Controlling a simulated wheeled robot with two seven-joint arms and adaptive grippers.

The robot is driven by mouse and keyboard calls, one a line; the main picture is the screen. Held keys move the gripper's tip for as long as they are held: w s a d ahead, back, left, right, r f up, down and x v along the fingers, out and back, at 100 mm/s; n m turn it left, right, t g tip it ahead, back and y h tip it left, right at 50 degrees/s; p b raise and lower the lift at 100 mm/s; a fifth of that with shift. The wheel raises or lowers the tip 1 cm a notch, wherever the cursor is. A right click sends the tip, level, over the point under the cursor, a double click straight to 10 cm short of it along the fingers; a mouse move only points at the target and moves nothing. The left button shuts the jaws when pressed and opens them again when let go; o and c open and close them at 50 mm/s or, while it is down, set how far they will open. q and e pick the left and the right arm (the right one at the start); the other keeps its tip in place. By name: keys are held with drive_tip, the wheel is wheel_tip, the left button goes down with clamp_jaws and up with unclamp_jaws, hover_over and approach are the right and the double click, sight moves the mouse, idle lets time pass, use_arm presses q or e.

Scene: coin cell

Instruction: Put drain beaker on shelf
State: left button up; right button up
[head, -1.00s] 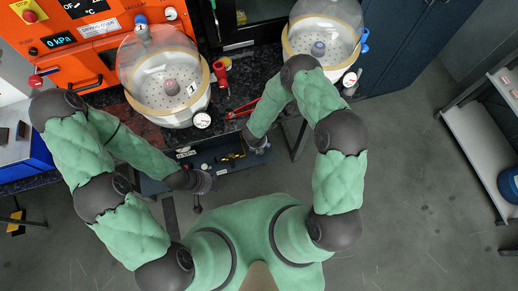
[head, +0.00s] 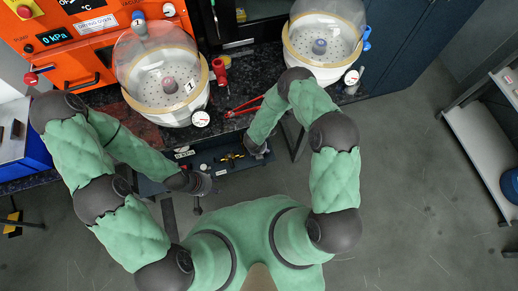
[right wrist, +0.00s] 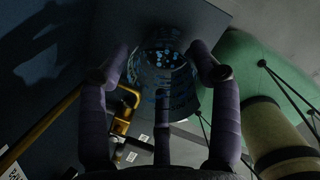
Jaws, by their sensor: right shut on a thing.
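A clear glass vessel (right wrist: 166,85), likely the drain beaker, sits between the fingers of my right gripper (right wrist: 160,85) in the right wrist view. The fingers are closed around it, and blue specks show on it. In the head view my right gripper (head: 257,148) is at the bench's front edge, above the right end of a dark drawer or tray; the beaker is hard to make out there. My left gripper (head: 198,190) hangs in front of the left end of that drawer, apart from the beaker; its fingers are too small to judge. A grey shelf unit (head: 478,150) stands at the far right.
Two domed vacuum chambers (head: 163,88) (head: 325,45) stand on the dark bench, with red pliers (head: 243,107) between them. An orange drying oven (head: 85,40) is at the back left. A blue object (head: 511,185) sits on the shelf unit. Open floor lies before it.

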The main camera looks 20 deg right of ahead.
drive_tip(key=o, duration=1.3)
